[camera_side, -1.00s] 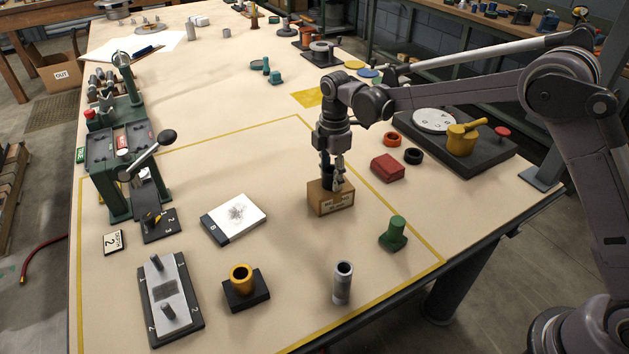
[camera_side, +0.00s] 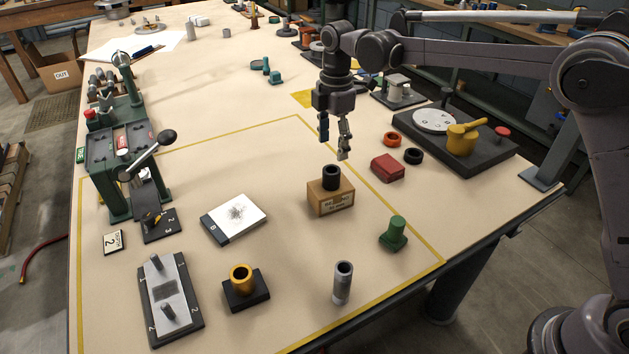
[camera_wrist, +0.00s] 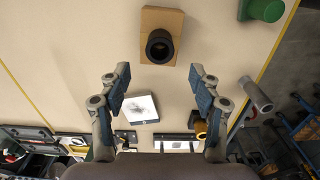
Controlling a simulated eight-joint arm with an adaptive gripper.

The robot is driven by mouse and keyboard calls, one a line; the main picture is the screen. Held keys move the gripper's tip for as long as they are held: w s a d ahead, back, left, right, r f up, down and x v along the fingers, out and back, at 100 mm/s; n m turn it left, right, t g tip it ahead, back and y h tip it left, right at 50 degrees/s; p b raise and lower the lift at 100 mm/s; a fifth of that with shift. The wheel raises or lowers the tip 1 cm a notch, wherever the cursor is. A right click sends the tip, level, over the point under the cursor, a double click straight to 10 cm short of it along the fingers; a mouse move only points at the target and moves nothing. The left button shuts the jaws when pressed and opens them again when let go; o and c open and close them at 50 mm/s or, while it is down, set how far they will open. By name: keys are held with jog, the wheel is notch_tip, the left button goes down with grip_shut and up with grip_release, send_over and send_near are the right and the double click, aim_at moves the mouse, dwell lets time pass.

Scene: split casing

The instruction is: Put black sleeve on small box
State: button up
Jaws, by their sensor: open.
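The black sleeve (camera_side: 331,177) stands upright on top of the small box (camera_side: 329,200), a brown block with a printed label on its front. In the wrist view the sleeve (camera_wrist: 159,46) shows its round open end, with the box (camera_wrist: 176,19) around and behind it. My gripper (camera_side: 334,148) is above the sleeve, apart from it. The wrist view shows the two fingers (camera_wrist: 160,88) spread wide with nothing between them.
A red block (camera_side: 387,167), an orange ring (camera_side: 392,139) and a black ring (camera_side: 413,156) lie right of the box. A green part (camera_side: 393,233) and a grey tube (camera_side: 343,283) stand nearer the front. A white pad (camera_side: 235,217) lies left. The table between pad and box is clear.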

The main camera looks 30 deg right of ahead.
jog(key=s+d+r+m+t, duration=0.3)
jog(key=s+d+r+m, duration=0.5)
jog(key=s, duration=0.4)
jog(key=s+d+f+m+t, duration=0.2)
jog(key=s+f+m, duration=0.1)
jog(key=s+m, duration=0.2)
jog(key=s+d+f+m+t, duration=0.2)
jog(key=s+m, duration=0.3)
jog(key=s, duration=0.4)
jog(key=shift+s+f, duration=0.15)
jog(key=shift+f, duration=0.4)
